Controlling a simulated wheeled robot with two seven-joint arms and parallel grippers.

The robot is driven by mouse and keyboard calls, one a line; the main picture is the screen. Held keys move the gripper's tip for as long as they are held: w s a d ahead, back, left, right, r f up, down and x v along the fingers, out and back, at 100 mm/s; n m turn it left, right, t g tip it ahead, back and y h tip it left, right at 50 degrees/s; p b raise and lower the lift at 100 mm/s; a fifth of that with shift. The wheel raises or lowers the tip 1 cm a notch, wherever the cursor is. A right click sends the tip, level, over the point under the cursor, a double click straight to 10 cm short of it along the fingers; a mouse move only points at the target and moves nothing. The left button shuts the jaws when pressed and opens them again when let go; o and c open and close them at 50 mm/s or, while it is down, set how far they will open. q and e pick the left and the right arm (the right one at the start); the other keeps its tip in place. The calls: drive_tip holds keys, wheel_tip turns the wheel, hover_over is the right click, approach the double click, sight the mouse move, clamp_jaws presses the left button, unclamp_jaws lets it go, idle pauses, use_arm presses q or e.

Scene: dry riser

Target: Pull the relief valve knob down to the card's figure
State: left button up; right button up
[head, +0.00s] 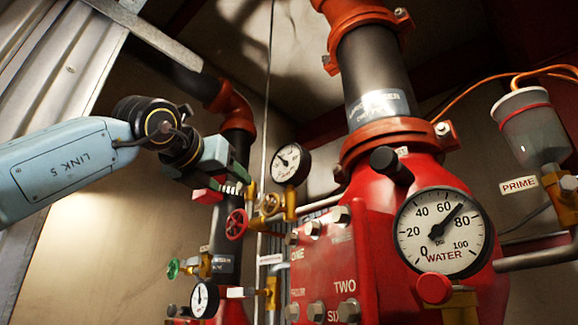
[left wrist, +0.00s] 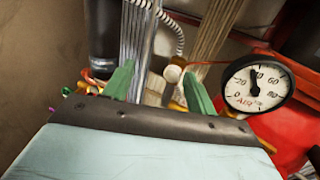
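My left gripper (head: 226,178) reaches in from the left, in front of the dark riser pipe. In the left wrist view its two green fingers (left wrist: 160,88) stand apart with nothing clasped. A pale round knob (left wrist: 172,73) with a coiled line above it shows between and beyond the fingers, apart from them as far as I can tell. I cannot tell for sure if it is the relief valve knob. The air gauge (left wrist: 258,82) reads a little under mid-scale; a small gauge (head: 291,164) shows right of the gripper in the head view. No figure card is readable. My right gripper is out of view.
The red valve body (head: 385,245) with its water gauge (head: 444,232), near 70, fills the right. A lower gauge (head: 204,299) and the PRIME cup (head: 530,130) also show.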

use_arm(q)
drive_tip(key=o, duration=0.5)
drive_tip(key=shift+d+f, duration=0.1)
drive_tip(key=shift+d, duration=0.25)
drive_tip(key=s+a+b, duration=0.1)
drive_tip(key=s+a, duration=0.1)
drive_tip(key=s, duration=0.1)
drive_tip(key=s+a+b, duration=0.2)
drive_tip(key=s+a, duration=0.1)
drive_tip(key=shift+s+b, duration=0.1)
drive_tip(key=shift+b, duration=0.2)
